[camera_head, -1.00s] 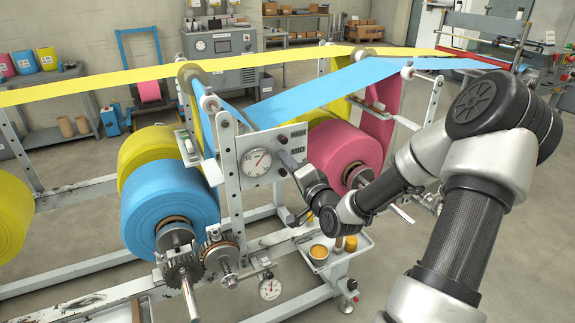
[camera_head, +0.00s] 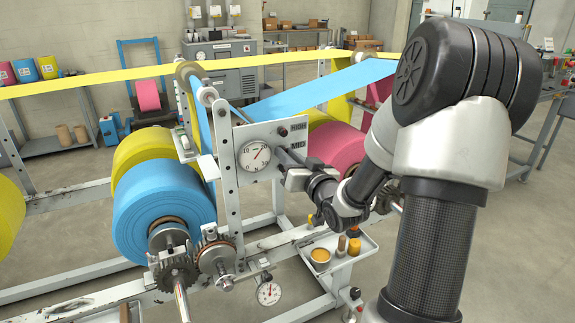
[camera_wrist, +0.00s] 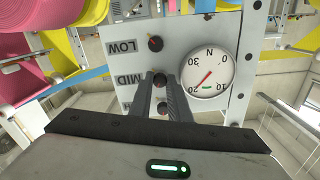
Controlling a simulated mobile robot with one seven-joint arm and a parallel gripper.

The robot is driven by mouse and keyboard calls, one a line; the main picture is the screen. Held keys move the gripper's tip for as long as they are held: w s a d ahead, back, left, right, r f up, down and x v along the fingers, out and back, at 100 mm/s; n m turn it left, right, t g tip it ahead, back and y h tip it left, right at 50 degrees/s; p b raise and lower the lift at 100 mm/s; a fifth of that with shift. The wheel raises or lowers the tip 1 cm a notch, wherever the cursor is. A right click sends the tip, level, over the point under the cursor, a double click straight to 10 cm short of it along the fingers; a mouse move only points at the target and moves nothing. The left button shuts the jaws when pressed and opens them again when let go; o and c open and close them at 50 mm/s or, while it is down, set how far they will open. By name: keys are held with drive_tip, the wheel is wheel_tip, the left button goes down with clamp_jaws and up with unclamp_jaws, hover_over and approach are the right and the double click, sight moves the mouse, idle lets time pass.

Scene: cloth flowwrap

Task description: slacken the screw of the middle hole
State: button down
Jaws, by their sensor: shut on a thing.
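A pale metal plate (camera_head: 262,133) carries the labels HIGH, MID and LOW with a dark screw knob beside each. It fills the middle of the wrist view (camera_wrist: 185,28), upside down. My gripper (camera_wrist: 160,79) is shut on the middle screw (camera_wrist: 160,77), the one beside MID; the fingers partly hide it. In the head view my gripper (camera_head: 281,152) reaches the plate from the right and hides the middle and LOW screws. The LOW screw (camera_wrist: 155,43) and HIGH screw (camera_wrist: 162,107) are untouched. A round dial gauge (camera_wrist: 207,78) sits beside the screws.
Blue (camera_head: 150,208) and pink rolls (camera_head: 335,147) stand on either side of the plate. Gears (camera_head: 215,257) and a second gauge (camera_head: 269,293) are below. Blue web (camera_head: 320,95) runs above.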

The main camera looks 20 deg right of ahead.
drive_tip(key=n+b, duration=0.1)
drive_tip(key=n, duration=0.3)
drive_tip(key=shift+n+b, duration=0.3)
drive_tip(key=shift+n, duration=0.1)
idle(0.4)
drive_tip(key=c, duration=1.7)
unclamp_jaws()
drive_tip(key=shift+o, duration=0.2)
drive_tip(key=shift+s, duration=0.1)
